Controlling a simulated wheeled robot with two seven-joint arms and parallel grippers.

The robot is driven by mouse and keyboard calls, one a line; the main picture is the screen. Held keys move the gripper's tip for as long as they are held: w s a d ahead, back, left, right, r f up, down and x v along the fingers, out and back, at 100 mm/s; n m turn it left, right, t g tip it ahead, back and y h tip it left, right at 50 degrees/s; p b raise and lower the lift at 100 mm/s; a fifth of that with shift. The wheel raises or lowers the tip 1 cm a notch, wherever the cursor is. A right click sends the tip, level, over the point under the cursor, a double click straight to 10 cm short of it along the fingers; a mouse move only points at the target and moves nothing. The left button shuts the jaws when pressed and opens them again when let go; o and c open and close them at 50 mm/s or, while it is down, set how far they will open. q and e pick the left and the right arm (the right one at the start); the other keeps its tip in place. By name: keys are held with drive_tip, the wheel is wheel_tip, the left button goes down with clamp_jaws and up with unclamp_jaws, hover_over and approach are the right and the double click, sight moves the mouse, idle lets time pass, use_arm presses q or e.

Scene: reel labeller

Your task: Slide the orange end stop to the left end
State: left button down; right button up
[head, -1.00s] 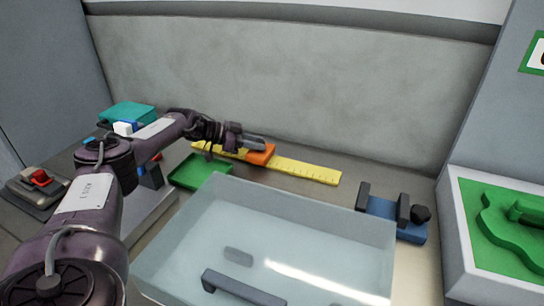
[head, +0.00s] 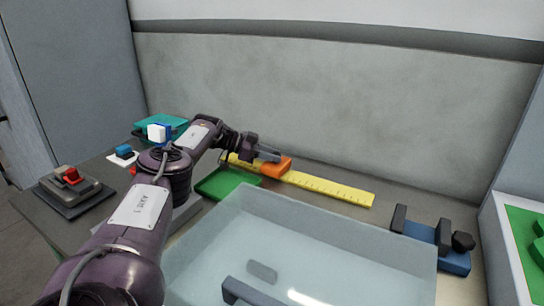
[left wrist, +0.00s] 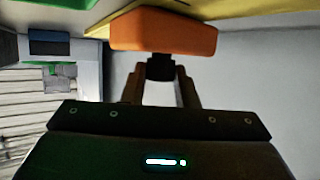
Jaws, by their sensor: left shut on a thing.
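The orange end stop (head: 277,166) sits on the yellow ruler rail (head: 325,187), left of the rail's middle. It also fills the top middle of the left wrist view (left wrist: 163,31), with the yellow rail (left wrist: 245,16) behind it. My left gripper (head: 268,155) is at the end stop. In the left wrist view its fingers (left wrist: 161,72) close on a small dark piece directly at the end stop, which looks like its knob. The rail's left end is partly hidden by my gripper and wrist. My right gripper does not show.
A green tray (head: 225,183) lies in front of the rail. A clear box (head: 290,240) with a dark handle fills the front. A blue clamp-like fixture (head: 455,260) stands at right. A red-buttoned box (head: 72,180) and teal tray (head: 150,129) are at left.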

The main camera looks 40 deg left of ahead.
use_arm(q)
drive_tip(key=c, duration=1.1)
unclamp_jaws()
drive_tip(key=shift+r, duration=0.25)
wheel_tip(320, 180, up, 20)
drive_tip(key=p, duration=0.4)
drive_tip(key=shift+f, duration=0.25)
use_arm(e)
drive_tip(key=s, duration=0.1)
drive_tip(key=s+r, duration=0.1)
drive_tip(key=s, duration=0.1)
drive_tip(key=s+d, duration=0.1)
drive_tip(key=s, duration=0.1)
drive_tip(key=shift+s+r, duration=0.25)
